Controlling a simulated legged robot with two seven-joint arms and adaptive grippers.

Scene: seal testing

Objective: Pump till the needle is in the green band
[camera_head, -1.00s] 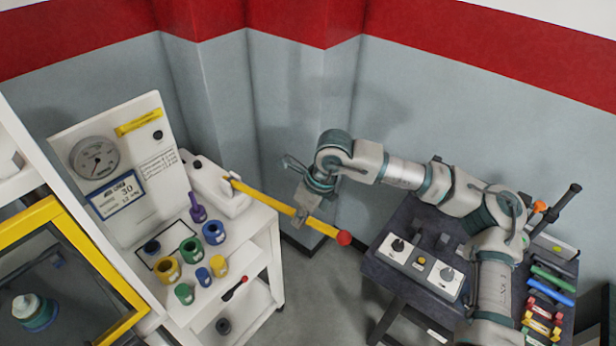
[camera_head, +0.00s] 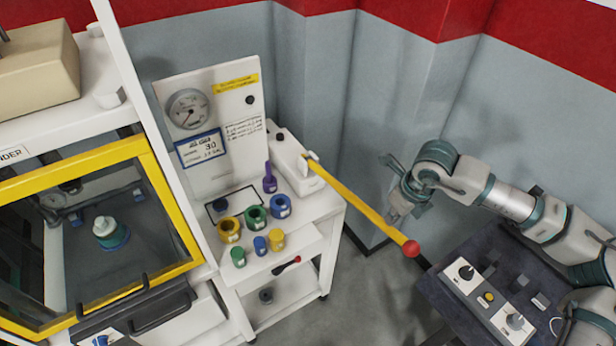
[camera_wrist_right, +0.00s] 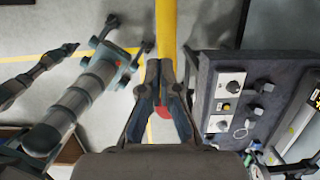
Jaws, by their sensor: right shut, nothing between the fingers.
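The yellow pump lever (camera_head: 350,195) slants from the white pump body (camera_head: 297,165) down to its red ball (camera_head: 411,249). My right gripper (camera_head: 394,216) is shut and empty beside the lever's outer part, near the ball. In the right wrist view, its fingertips (camera_wrist_right: 165,66) overlap the lever (camera_wrist_right: 167,25), with red showing between the fingers; contact is unclear. The round gauge (camera_head: 188,108) sits on the white panel; its needle appears to point lower left. The green band is too small to make out. My left gripper seems to show in the right wrist view (camera_wrist_right: 122,50), its jaw state unclear.
Several coloured rings, including a yellow one (camera_head: 229,230), stand on the white cart. A dark table (camera_head: 445,300) with a switch panel (camera_head: 488,298) is at lower right. A yellow-framed cabinet (camera_head: 170,200) is at left. Open floor lies between cart and table.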

